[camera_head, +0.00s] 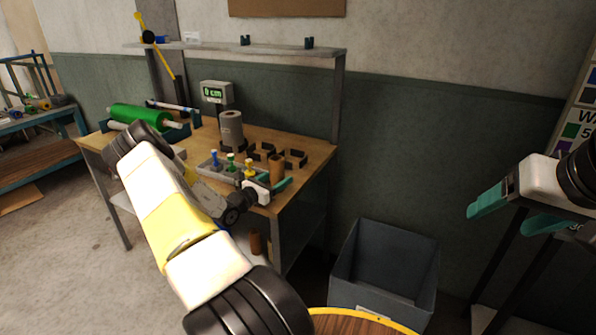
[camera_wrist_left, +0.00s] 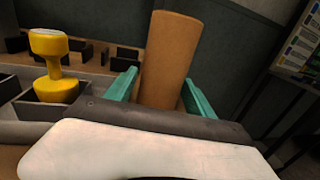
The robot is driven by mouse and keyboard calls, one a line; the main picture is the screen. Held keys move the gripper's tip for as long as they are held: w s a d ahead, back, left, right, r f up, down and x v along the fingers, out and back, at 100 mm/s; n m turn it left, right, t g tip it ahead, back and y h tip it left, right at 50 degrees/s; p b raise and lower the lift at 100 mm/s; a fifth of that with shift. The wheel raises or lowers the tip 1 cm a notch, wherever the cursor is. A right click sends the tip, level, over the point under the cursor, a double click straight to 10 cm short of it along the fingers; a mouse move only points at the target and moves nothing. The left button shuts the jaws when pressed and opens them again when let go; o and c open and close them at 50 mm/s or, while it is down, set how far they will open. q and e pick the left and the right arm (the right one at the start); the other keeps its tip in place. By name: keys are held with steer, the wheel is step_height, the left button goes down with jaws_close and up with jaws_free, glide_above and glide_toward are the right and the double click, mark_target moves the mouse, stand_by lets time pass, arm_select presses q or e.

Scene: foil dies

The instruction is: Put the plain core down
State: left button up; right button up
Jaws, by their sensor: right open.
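The plain core is a bare brown tube (camera_head: 277,167), roughly upright near the right front corner of the wooden workbench (camera_head: 316,155). My left gripper (camera_head: 275,184) is at the core's lower part. In the left wrist view the core (camera_wrist_left: 167,60) stands between the two teal fingers of my left gripper (camera_wrist_left: 160,88), which close on its sides. Its lower end is hidden behind the gripper body, so I cannot tell whether it touches the bench. My right gripper (camera_head: 505,212) is open and empty at the right, away from the bench.
A grey tray with blue, green and yellow (camera_wrist_left: 52,62) handled dies sits left of the core. Dark brackets (camera_head: 290,158), a grey roll (camera_head: 231,130) and a green roll (camera_head: 138,116) are behind. A grey bin (camera_head: 385,268) stands on the floor at right.

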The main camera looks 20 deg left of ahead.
arm_select(q)
steer(key=c, duration=1.1)
